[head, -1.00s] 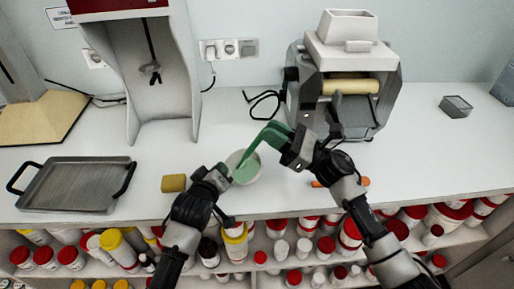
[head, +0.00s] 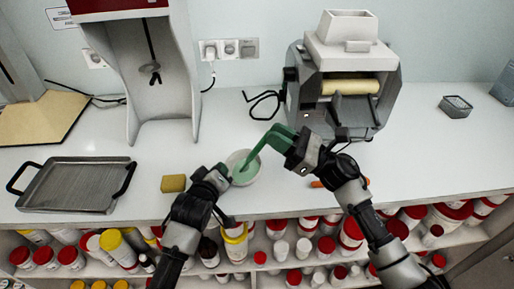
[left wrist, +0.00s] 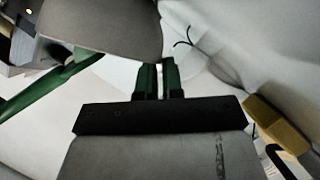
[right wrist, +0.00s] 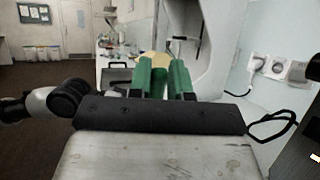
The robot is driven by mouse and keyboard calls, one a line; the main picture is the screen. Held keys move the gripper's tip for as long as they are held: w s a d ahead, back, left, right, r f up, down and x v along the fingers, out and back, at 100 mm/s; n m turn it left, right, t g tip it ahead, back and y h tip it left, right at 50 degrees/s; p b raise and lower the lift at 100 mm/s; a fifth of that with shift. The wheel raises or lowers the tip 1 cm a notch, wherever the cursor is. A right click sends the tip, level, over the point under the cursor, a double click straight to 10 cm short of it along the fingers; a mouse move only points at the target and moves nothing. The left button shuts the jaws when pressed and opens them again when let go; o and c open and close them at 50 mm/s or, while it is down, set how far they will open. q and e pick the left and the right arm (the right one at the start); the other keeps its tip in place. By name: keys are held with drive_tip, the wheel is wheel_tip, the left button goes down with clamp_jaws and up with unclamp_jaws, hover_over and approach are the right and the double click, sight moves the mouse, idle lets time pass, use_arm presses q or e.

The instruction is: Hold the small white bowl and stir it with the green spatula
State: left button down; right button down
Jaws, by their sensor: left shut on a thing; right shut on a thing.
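The small white bowl (head: 255,170) stands near the front edge of the counter in the head view, with pale green inside it. My left gripper (head: 225,172) is shut on the bowl's left side. In the left wrist view its green fingers (left wrist: 158,80) are close together, and what lies between them is hard to see. My right gripper (head: 286,137) is shut on the handle of the green spatula (head: 262,145), above and right of the bowl. The spatula slants down left, its lower end inside the bowl. In the right wrist view the handle (right wrist: 159,84) shows between the fingers.
A yellow sponge-like block (head: 173,183) and a grey metal tray (head: 70,187) lie to the left. The roller mill (head: 345,75) stands behind my right gripper. An orange item (head: 318,184) lies partly under my right arm. The counter's right side is largely clear.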

drive_tip(key=shift+s+a, duration=0.35)
drive_tip(key=shift+s, duration=0.55)
drive_tip(key=shift+s+a, duration=0.4)
drive_tip(key=shift+s, duration=0.45)
drive_tip(key=shift+s+a, duration=0.35)
drive_tip(key=shift+s, duration=0.55)
drive_tip(key=shift+w, duration=0.1)
idle(0.4)
drive_tip(key=shift+w+d, duration=0.2)
drive_tip(key=shift+w, duration=0.2)
drive_tip(key=shift+w+d, duration=0.35)
drive_tip(key=shift+w, duration=0.5)
drive_tip(key=shift+w+d, duration=0.35)
drive_tip(key=shift+w, duration=0.5)
drive_tip(key=shift+w+d, duration=0.35)
drive_tip(key=shift+w, duration=0.5)
drive_tip(key=shift+w+d, duration=0.25)
drive_tip(key=shift+w, duration=0.4)
drive_tip(key=shift+w+d, duration=0.25)
drive_tip(key=shift+w, duration=0.35)
drive_tip(key=shift+s, duration=0.2)
drive_tip(key=shift+s+a, duration=0.15)
drive_tip(key=shift+s, duration=0.15)
